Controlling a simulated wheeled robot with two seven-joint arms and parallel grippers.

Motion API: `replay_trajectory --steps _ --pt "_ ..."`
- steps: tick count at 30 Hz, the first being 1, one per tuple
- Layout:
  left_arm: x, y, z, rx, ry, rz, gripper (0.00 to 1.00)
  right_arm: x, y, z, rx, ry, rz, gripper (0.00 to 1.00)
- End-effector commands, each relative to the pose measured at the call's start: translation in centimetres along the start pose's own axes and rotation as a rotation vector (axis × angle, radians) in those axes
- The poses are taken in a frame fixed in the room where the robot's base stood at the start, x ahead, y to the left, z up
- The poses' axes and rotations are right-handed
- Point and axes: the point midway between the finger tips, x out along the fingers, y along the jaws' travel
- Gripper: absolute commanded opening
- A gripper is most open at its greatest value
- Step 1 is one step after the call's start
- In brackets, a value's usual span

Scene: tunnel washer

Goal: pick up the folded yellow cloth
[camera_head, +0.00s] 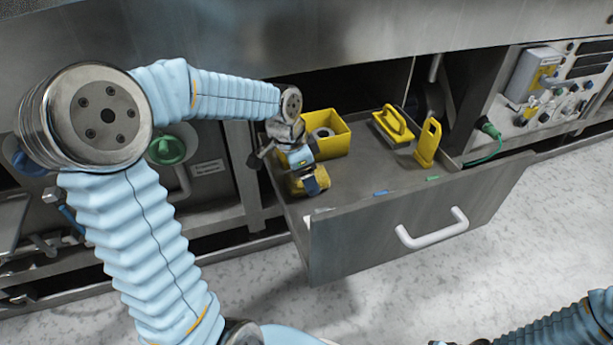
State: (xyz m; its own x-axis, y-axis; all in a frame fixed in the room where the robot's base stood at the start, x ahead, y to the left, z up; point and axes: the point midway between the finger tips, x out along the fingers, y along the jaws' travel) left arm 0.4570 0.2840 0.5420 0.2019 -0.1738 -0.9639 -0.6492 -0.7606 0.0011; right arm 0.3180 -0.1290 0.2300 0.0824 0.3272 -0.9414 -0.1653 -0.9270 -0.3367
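The folded yellow cloth (296,187) appears to be the low yellow piece at the near left of the open drawer (375,200). My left gripper (311,184) reaches down into the drawer right over it and hides part of it. I cannot tell whether its fingers are open or closed around the yellow piece. My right arm shows at the bottom right corner. Only a dark bit of what may be my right gripper (462,342) shows at the bottom edge, too little to tell its state.
In the drawer are a yellow box (335,139) with a grey ring inside, a yellow handled tool (394,124) and a yellow upright piece (428,142). Small blue and green pieces lie near the front wall. The drawer's white handle (432,231) faces out. A control panel stands right.

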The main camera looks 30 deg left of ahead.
Motion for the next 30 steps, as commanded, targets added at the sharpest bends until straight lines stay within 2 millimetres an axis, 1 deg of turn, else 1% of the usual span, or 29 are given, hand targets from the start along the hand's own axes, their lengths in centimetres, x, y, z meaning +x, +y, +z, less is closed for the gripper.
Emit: replay_trajectory --steps 4,6,8,14,18,21,24,30 --pt "-1.7 -0.1 -0.5 0.001 0.002 -0.004 0.39 -0.4 -0.1 0.0 0.000 0.001 0.001 0.43" --pt "-3.0 -0.1 -0.9 0.001 0.004 -0.004 0.39 -0.7 -0.2 0.0 0.000 0.001 0.001 0.43" --pt "-4.2 0.6 -0.4 -0.001 0.003 -0.005 0.39 -0.8 -0.2 -0.1 0.001 0.002 0.002 0.43" --pt "-9.7 3.3 1.1 0.001 0.005 -0.007 0.39 -1.5 -0.4 -0.1 0.001 0.004 0.003 0.43" --pt "-12.0 5.9 3.5 0.001 0.004 -0.006 0.39 -1.4 -0.3 -0.1 0.001 0.004 0.003 0.43" --pt "-13.3 7.3 4.8 0.000 0.004 -0.005 0.39 -1.5 -0.4 -0.1 0.001 0.004 0.003 0.43" --pt "-14.2 8.3 5.7 0.000 0.004 -0.004 0.39 -1.6 -0.4 -0.1 0.001 0.004 0.003 0.43" --pt "-15.0 9.3 6.6 0.001 0.002 -0.001 0.39 -1.6 -0.5 -0.1 0.000 0.004 0.003 0.43"
